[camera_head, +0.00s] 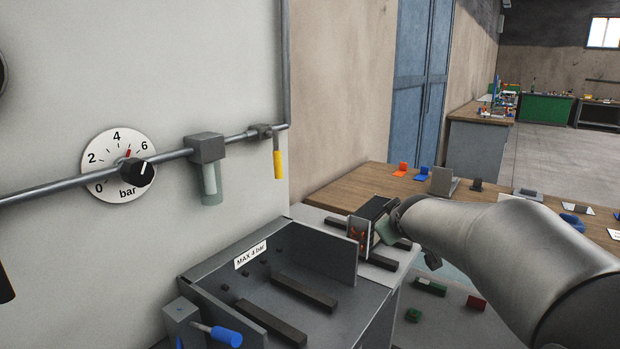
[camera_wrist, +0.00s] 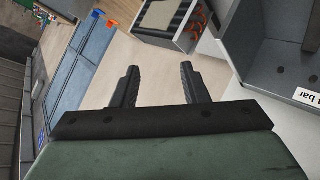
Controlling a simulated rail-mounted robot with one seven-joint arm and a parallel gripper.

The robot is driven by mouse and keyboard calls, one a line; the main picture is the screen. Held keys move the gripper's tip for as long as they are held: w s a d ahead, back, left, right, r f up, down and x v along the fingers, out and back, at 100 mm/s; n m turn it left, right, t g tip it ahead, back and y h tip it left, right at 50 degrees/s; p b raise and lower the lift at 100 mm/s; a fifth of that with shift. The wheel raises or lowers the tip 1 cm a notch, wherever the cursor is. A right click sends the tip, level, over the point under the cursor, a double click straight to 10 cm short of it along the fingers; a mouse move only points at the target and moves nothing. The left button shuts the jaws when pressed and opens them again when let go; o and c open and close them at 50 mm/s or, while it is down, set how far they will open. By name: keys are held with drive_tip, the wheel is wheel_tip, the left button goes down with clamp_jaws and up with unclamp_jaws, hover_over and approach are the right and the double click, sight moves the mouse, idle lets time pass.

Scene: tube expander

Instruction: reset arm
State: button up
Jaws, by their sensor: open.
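My arm (camera_head: 500,250) reaches in from the right in the head view, its end close to the right side of the grey tray. My gripper (camera_wrist: 158,82) shows in the wrist view with its two dark fingers apart and nothing between them. Its fingertips are hidden or too small to make out in the head view.
The grey tray (camera_head: 345,262), labelled "MAX 4 bar", holds dark bars. A dial (camera_head: 118,165) with black knob, a pipe, a yellow-handled lever (camera_head: 278,163) and a blue-handled valve (camera_head: 222,335) are at left. Small parts sit on the wooden bench (camera_head: 360,185).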

drive_tip(key=s+a+f+m+g+p, duration=0.1)
drive_tip(key=s+f+g, duration=0.3)
drive_tip(key=s, duration=0.8)
drive_tip(key=s+a+f+m+g+p, duration=0.2)
drive_tip(key=s+f+m+g, duration=0.1)
drive_tip(key=s, duration=0.9)
drive_tip(key=s+a+f+m+g+y+p, duration=0.1)
drive_tip(key=s+f+g, duration=0.3)
drive_tip(key=s, duration=0.8)
drive_tip(key=shift+a+f+m+g+p, duration=0.4)
drive_tip(key=shift+a+f+m+p, duration=0.1)
drive_tip(key=shift+f+p, duration=0.25)
